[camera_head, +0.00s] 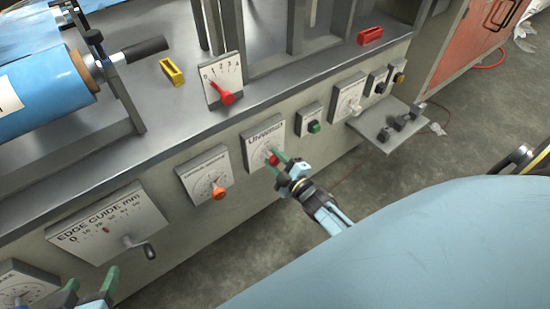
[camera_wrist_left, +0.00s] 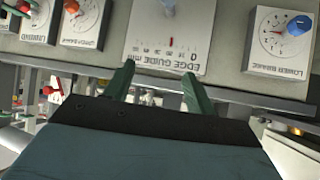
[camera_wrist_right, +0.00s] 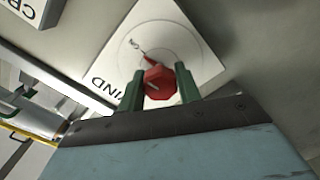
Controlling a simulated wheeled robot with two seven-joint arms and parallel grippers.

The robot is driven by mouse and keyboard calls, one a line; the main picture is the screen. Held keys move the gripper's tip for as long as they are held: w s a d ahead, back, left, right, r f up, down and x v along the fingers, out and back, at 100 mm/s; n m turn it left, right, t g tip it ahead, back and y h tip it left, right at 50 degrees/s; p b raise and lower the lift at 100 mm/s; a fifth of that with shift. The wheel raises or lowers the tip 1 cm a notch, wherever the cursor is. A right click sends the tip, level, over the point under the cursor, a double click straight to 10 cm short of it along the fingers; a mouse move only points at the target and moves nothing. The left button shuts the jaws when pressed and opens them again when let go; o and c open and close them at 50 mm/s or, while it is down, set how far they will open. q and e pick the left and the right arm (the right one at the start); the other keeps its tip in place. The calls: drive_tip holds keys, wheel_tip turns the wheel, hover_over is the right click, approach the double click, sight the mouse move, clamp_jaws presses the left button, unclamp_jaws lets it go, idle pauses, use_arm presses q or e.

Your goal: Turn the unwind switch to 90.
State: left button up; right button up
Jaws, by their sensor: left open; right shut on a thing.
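The unwind switch is a red knob (camera_wrist_right: 158,84) on a white square dial plate (camera_wrist_right: 175,35), seen close in the right wrist view. In the head view the plate (camera_head: 262,135) is on the machine's front panel, with the knob partly hidden by my gripper. My right gripper (camera_wrist_right: 160,90) is shut on the red knob, one green finger on each side. It also shows in the head view (camera_head: 277,160). The dial's numbers are too small or hidden to read surely. My left gripper (camera_head: 92,291) is open and empty at the lower left, below the edge guide plate (camera_head: 108,222).
An orange knob (camera_head: 219,193) on another dial is left of the unwind plate. A green button (camera_head: 314,127) and a further dial (camera_head: 348,98) are to its right. A small shelf (camera_head: 390,130) juts out at the right. A blue roll (camera_head: 45,88) lies upper left.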

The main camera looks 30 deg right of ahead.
use_arm(q)
drive_tip(key=shift+s+a+f+g, duration=0.25)
drive_tip(key=shift+s+f+g, duration=0.25)
drive_tip(key=shift+s, duration=0.05)
use_arm(e)
drive_tip(key=shift+m, duration=0.7)
drive_tip(key=o, duration=1)
drive_tip(key=shift+c, duration=0.2)
drive_tip(key=shift+s, duration=0.1)
use_arm(q)
drive_tip(key=s+a+f+g+y+p, duration=0.2)
drive_tip(key=s+a+f+g+p, duration=0.2)
drive_tip(key=s+f+g, duration=0.2)
drive_tip(key=shift+s+a+f, duration=0.2)
drive_tip(key=shift+s+f, duration=0.7)
drive_tip(key=shift+f, duration=0.05)
use_arm(e)
drive_tip(key=s+d, duration=0.1)
drive_tip(key=s, duration=1.2)
drive_tip(key=shift+s, duration=0.1)
